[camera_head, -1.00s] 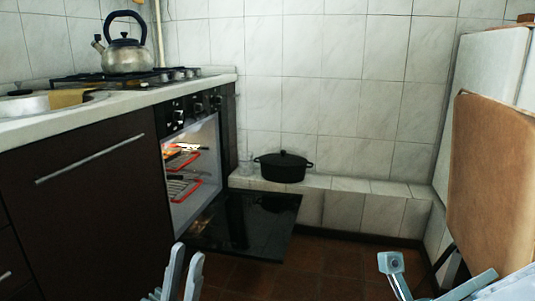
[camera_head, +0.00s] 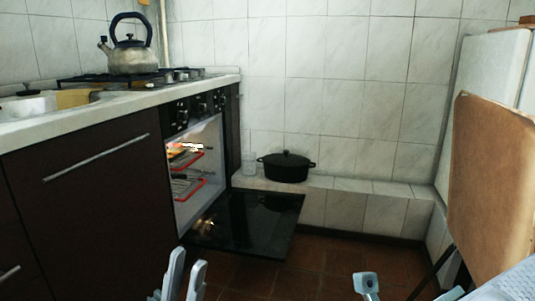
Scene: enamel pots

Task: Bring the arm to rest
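My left gripper (camera_head: 186,277) shows at the bottom edge, left of centre, with its two light fingers upright and a narrow gap between them. Nothing shows between the fingers. A small pale blue-grey part of my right gripper (camera_head: 367,285) shows at the bottom edge, right of centre, over the brown floor.
The oven door (camera_head: 250,224) hangs open, low over the floor. A kettle (camera_head: 133,61) is on the stove. A brown board (camera_head: 492,180) stands at right. Floor (camera_head: 315,268) shows mid-front.

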